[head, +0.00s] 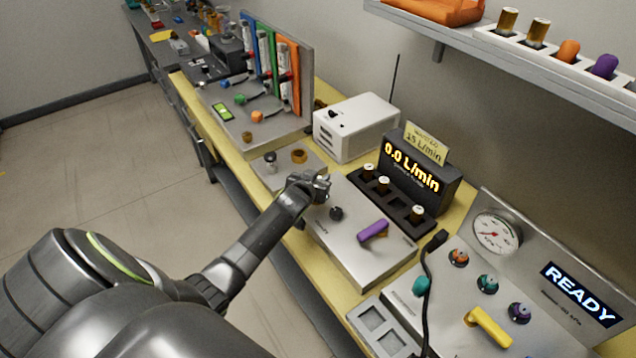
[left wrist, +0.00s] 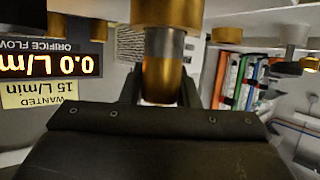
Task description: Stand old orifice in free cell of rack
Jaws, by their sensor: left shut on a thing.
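My left gripper (head: 318,187) is above the steel box with the purple lever, left of the rack. In the left wrist view, my left gripper (left wrist: 162,92) is shut on an orifice (left wrist: 162,72), a brass and grey cylinder between the dark fingers. In the head view the held orifice is mostly hidden by the gripper. The dark rack (head: 387,199) stands in front of the flow display. White-topped brown orifices (head: 417,213) stand in its cells, two at the far end and one at the near end. A cell between them looks empty. My right gripper is not in view.
The flow display (head: 412,167) reads 0.0 L/min under a "WANTED 15 L/min" card (head: 427,149). A purple lever (head: 373,231) and a black knob (head: 336,213) stick up from the steel box (head: 345,255). A brass ring (head: 299,156) sits on a grey plate behind my gripper.

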